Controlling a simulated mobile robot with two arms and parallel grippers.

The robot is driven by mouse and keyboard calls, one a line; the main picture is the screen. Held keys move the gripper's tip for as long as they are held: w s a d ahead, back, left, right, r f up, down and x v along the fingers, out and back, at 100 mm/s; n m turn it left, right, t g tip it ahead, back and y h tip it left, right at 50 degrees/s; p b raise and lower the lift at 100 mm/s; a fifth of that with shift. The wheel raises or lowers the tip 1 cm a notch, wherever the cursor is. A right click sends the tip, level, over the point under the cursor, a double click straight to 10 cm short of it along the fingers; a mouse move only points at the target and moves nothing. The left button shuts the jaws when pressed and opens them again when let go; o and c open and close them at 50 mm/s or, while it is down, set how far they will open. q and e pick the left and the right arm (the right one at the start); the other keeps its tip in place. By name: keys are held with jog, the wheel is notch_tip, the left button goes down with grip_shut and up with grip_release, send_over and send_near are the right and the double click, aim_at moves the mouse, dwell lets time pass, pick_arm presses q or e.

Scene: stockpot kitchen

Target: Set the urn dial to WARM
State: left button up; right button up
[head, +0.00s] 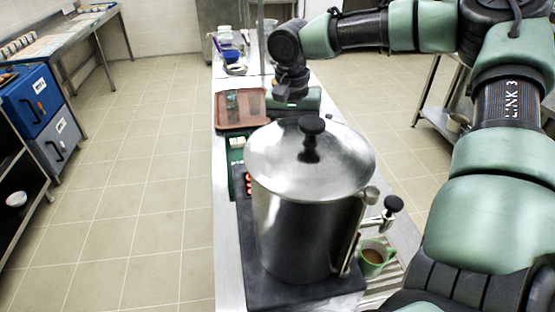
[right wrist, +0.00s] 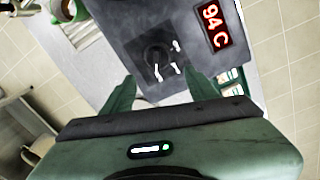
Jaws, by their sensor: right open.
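The steel urn (head: 310,220) stands on a dark base on the counter, with a domed lid and black lid knob. In the right wrist view its dark control panel (right wrist: 125,30) carries a round black dial (right wrist: 157,56) with small white marks around it; I cannot read them or the dial's setting. The red display (right wrist: 213,26) reads 94 C. My right gripper (right wrist: 160,76) is open, its two green fingers pointing at the panel, with the dial just beyond and between the tips. In the head view its fingers and the dial are hidden behind the urn. My left gripper is not in view.
A green mug (head: 375,259) with brown liquid sits under the urn's tap (head: 385,216). A brown tray (head: 241,110) lies behind the urn on the narrow counter. Blue and grey drawers (head: 30,105) stand at the left. The tiled floor (head: 145,180) between is clear.

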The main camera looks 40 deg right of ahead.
jog(key=shift+s+a, duration=0.2)
jog(key=shift+a, duration=0.3)
jog(key=f, duration=0.2)
jog(key=f+p, duration=0.1)
jog(key=f, duration=0.3)
jog(key=shift+s+d+p, duration=0.3)
jog(key=shift+s+d, duration=0.05)
jog(key=shift+s, duration=0.05)
jog(key=shift+f, duration=0.7)
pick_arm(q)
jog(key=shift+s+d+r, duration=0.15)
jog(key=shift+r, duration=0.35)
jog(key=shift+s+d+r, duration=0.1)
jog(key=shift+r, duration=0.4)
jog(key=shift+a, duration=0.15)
pick_arm(e)
grip_shut()
